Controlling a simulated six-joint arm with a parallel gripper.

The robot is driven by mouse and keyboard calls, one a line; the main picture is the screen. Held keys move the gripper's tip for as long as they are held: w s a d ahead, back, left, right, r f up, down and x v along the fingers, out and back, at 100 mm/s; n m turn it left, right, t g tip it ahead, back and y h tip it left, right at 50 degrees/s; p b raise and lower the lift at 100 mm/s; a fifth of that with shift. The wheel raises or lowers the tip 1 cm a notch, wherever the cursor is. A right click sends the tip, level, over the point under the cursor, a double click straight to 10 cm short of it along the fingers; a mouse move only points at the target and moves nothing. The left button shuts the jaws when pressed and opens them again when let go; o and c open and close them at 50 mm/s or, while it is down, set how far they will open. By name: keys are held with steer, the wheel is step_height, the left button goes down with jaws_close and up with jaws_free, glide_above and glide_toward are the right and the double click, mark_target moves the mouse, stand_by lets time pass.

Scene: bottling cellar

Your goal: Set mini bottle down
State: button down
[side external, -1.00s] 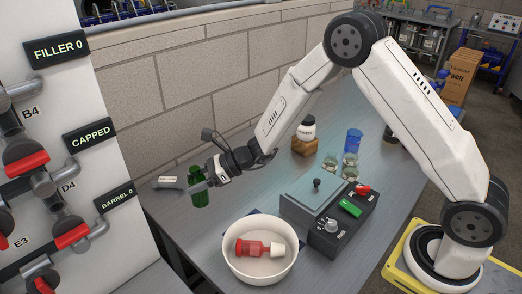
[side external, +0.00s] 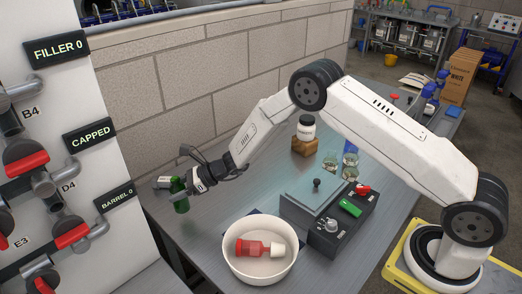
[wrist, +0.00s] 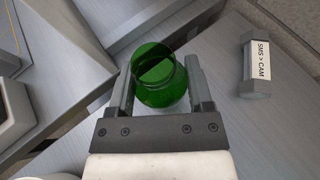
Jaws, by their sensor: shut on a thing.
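The mini bottle (side external: 180,196) is green glass and stands roughly upright between the fingers of my gripper (side external: 184,192), near the table's far left end. In the wrist view the green bottle (wrist: 160,77) sits between the two grey fingers of my gripper (wrist: 160,90), which are shut on it. Its lower part is hidden there. I cannot tell whether its base touches the table.
A grey block labelled "SMS > CAM" (wrist: 256,65) lies close by on the table (side external: 220,207). The table's edge is near the bottle.

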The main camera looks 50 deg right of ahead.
steer(key=shift+w+f, duration=0.25)
steer(key=shift+f, duration=1.6)
steer(key=shift+f, duration=0.1)
jaws_free()
steer(key=shift+s+d+r, duration=0.15)
steer(key=shift+d+r, duration=0.05)
steer(key=shift+r, duration=0.05)
steer(key=v, duration=1.1)
steer(key=shift+s, duration=0.15)
